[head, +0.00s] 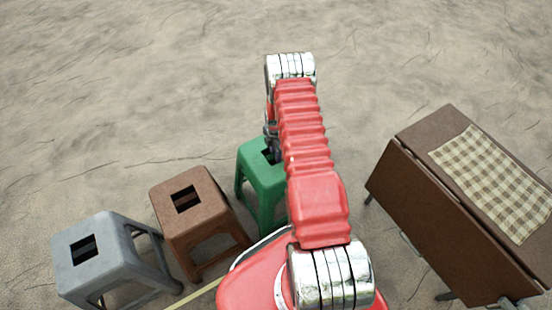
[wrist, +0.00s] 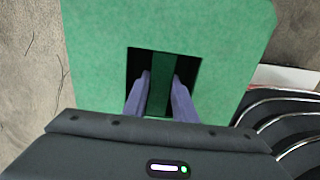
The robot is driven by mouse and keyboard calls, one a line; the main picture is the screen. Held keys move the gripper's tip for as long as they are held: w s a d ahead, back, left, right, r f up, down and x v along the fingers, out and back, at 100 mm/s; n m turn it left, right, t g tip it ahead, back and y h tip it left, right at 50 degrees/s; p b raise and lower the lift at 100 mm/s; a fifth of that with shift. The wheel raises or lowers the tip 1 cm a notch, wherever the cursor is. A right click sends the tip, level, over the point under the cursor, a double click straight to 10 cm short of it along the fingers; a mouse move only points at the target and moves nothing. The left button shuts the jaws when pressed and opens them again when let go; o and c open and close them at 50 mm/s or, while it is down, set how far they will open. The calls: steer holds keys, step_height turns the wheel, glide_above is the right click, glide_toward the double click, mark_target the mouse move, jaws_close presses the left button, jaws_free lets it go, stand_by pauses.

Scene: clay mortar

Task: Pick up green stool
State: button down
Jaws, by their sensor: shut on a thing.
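The green stool (head: 262,180) stands upright on the ground in the head view, partly hidden behind my red arm. Its green top with a dark square opening fills much of the wrist view (wrist: 95,60). A green bar (wrist: 163,85) crosses the middle of that opening. My gripper (wrist: 160,82) has one finger in the opening on each side of the bar and is shut on it. In the head view my gripper (head: 272,150) is at the stool's top, mostly hidden by the arm.
A brown stool (head: 205,212) stands just left of the green one, and a grey stool (head: 95,258) further left. A brown folding table (head: 425,205) with a checked cloth (head: 490,180) stands at the right. The sandy ground behind is clear.

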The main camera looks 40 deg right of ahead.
steer(key=shift+r, duration=0.2)
step_height(320, 180, up, 18)
steer(key=shift+f, duration=0.15)
stand_by(0.5)
stand_by(0.5)
step_height(320, 180, up, 24)
stand_by(2.5)
stand_by(0.4)
